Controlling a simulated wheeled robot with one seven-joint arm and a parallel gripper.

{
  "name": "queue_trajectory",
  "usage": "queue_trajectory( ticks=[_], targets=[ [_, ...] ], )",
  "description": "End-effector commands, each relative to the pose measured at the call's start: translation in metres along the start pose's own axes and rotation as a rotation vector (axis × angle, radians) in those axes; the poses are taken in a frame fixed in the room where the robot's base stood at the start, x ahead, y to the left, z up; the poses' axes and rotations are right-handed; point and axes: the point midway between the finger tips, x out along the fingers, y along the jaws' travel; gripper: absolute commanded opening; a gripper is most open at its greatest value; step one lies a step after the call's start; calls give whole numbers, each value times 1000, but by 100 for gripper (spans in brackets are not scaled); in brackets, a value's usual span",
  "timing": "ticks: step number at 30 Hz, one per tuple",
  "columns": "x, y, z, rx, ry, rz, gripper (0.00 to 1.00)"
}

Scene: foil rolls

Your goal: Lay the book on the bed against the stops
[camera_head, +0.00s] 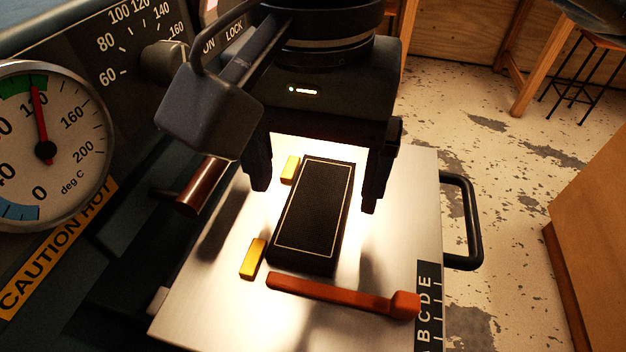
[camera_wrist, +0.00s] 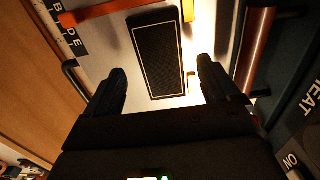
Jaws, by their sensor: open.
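The black book (camera_head: 313,215) with a thin gold border lies flat on the metal bed (camera_head: 210,300). Its left long side is beside two yellow stops, one near the far end (camera_head: 290,169) and one near the close end (camera_head: 253,259); I cannot tell if it touches them. An orange-red bar (camera_head: 340,296) lies across the near end of the book, very close to it. My gripper (camera_head: 315,190) is open above the far part of the book, one finger on each side. In the wrist view the book (camera_wrist: 158,55) shows beyond the fingertips, between them.
A dial gauge (camera_head: 45,150) and a dark machine panel stand at the left. A brown cylindrical handle (camera_head: 201,186) sticks out left of the bed. A black handle (camera_head: 470,220) and a lettered strip (camera_head: 428,300) are at the bed's right edge.

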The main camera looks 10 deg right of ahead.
Motion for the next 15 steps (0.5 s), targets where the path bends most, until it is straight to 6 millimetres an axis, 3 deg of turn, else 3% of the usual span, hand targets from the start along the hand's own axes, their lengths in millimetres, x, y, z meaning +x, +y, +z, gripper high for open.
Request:
queue_trajectory(
  ticks=[6,15],
  targets=[
    [-47,-1,0,-1,2,-2,89],
    [-82,0,0,1,2,0,89]
  ],
)
